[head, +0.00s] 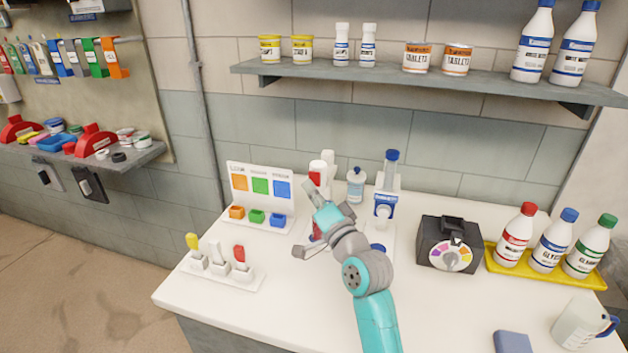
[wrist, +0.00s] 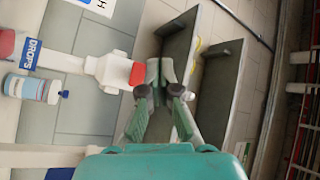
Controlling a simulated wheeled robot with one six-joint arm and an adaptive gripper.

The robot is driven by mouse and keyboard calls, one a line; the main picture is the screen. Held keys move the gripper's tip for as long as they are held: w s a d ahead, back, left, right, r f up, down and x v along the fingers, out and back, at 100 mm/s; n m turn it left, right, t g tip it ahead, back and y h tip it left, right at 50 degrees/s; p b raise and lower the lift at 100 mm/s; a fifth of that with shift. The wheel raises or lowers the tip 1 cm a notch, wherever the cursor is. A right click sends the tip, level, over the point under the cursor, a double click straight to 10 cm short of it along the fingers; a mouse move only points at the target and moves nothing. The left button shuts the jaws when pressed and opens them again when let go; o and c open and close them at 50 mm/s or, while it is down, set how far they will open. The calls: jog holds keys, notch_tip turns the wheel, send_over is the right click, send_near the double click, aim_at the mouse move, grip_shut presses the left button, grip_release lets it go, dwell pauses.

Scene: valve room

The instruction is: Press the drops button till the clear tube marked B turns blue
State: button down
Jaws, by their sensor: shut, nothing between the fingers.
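In the wrist view, a red button (wrist: 137,73) sits on a white dispenser head (wrist: 108,72). A blue DROPS label (wrist: 31,54) is on the same fixture, turned sideways in this view. My gripper (wrist: 160,70) is shut and empty, with its fingertips close to the red button; I cannot tell whether they touch it. In the head view, my gripper (head: 309,188) is at the red and white dispenser (head: 318,168) behind the arm, whose lower part is largely hidden. I cannot make out the clear tube marked B or its colour in either view.
A blue and white stand (head: 384,207) and a bottle (head: 356,185) are close to the arm. A colour board (head: 259,187), a plug strip (head: 221,263), a black dial box (head: 449,243) and a yellow tray (head: 545,268) share the counter. A shelf (head: 420,82) hangs above.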

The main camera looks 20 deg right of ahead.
jog(key=shift+w+d, duration=0.1)
jog(key=shift+w, duration=0.05)
dwell(0.4)
jog(key=shift+w+d, duration=0.15)
jog(key=shift+w, duration=0.05)
jog(key=shift+w+d, duration=0.3)
jog(key=shift+w, duration=0.1)
dwell(1.0)
dwell(0.3)
jog(key=shift+s+a, duration=0.55)
jog(key=shift+s, duration=0.2)
jog(key=shift+s, duration=0.1)
jog(key=shift+s+a, duration=0.75)
jog(key=shift+s, duration=0.25)
jog(key=shift+s+a, duration=0.7)
jog(key=shift+s, duration=0.25)
